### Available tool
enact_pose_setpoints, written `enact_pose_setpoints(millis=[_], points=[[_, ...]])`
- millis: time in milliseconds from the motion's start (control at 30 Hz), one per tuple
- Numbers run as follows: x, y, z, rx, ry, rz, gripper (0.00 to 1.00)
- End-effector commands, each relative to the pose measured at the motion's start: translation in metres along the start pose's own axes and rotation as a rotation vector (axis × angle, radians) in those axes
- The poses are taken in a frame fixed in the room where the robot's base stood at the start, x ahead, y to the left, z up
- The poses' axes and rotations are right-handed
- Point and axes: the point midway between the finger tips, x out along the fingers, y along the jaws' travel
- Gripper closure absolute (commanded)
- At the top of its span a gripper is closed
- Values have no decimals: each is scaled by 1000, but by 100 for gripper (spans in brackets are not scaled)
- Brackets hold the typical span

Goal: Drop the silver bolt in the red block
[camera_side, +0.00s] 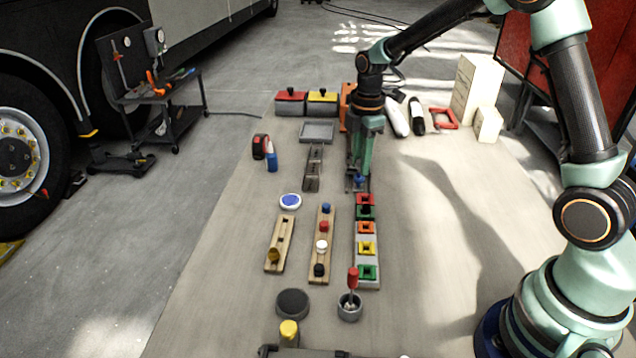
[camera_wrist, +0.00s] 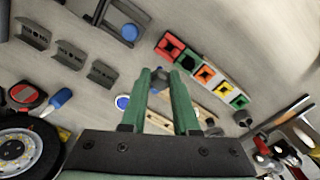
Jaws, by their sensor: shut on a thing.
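My gripper (camera_side: 359,180) points down over the table behind the row of coloured blocks in the side view. In the wrist view my gripper (camera_wrist: 163,76) is shut on a small grey piece, seemingly the silver bolt (camera_wrist: 160,79); the fingers hide part of it. The side view does not show the bolt clearly. The red block (camera_side: 366,199) is at the far end of the row, just in front of my gripper and apart from it. It also shows in the wrist view (camera_wrist: 169,46), with a dark square opening in its top.
Green, orange (camera_side: 366,228), yellow (camera_side: 367,248) and green blocks share the grey strip. Left stand a wooden strip with pegs (camera_side: 321,245), another strip (camera_side: 280,244) and grey brackets (camera_side: 313,170). A cup with a red-handled tool (camera_side: 350,308) stands nearer.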

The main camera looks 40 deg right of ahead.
Motion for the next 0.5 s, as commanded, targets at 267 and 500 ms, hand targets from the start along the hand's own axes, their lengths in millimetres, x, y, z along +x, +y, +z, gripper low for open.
enact_pose_setpoints(millis=[267,500], points=[[6,-13,15,34,-7,-45,100],[27,-14,15,33,-7,-44,100]])
